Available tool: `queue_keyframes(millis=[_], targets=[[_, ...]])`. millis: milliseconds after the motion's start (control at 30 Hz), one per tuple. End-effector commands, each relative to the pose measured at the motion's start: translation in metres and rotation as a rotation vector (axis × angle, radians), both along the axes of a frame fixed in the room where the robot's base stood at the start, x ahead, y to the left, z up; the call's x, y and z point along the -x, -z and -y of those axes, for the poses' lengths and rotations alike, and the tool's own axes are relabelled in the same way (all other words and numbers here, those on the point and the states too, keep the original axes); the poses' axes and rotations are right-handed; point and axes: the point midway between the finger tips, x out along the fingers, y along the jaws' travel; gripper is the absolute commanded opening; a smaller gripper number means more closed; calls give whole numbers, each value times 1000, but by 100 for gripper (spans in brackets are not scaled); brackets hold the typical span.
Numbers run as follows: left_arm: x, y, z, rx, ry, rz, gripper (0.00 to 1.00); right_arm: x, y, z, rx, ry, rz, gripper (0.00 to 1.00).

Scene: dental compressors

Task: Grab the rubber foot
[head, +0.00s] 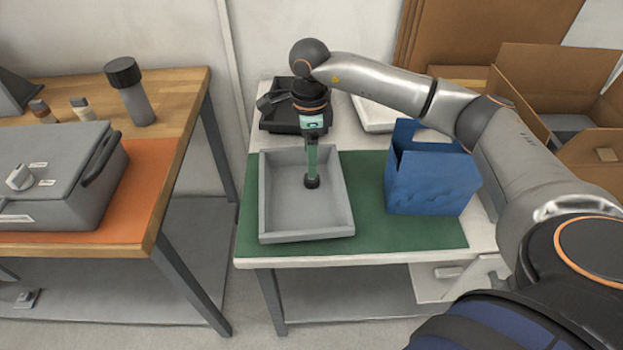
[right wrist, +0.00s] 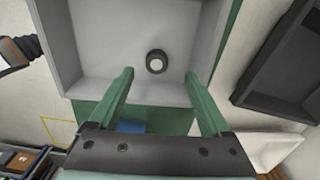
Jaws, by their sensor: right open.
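The rubber foot (head: 312,183) is a small dark round piece on the floor of the grey tray (head: 345,205). In the right wrist view the rubber foot (right wrist: 156,67) shows as a dark ring with a pale centre, inside the grey tray (right wrist: 110,85). My right gripper (head: 312,174) points down over the tray, just above the foot in the head view. Its green fingers are open and empty in the right wrist view (right wrist: 159,80), with the foot beyond their tips. The exact gap in height is hard to tell. My left gripper is out of view.
A blue bin (head: 430,185) stands right of the tray on the green mat (head: 375,235). A black tray (head: 275,122) and a white tray (head: 372,112) lie behind. Cardboard boxes (head: 555,75) stand at right. A separate bench with a grey case (head: 60,165) is at left.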

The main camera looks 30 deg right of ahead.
Motion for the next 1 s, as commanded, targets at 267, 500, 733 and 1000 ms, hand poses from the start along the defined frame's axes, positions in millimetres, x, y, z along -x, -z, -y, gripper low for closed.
queue_keyframes(millis=[267,500,733,1000], targets=[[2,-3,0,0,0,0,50,6,29,1,0,0,-4,82],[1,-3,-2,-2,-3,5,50,6,56,1,-2,0,0,82],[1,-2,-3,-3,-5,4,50,6,57,0,-3,-1,1,82],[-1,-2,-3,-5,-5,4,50,6,57,0,-2,-1,0,52]])
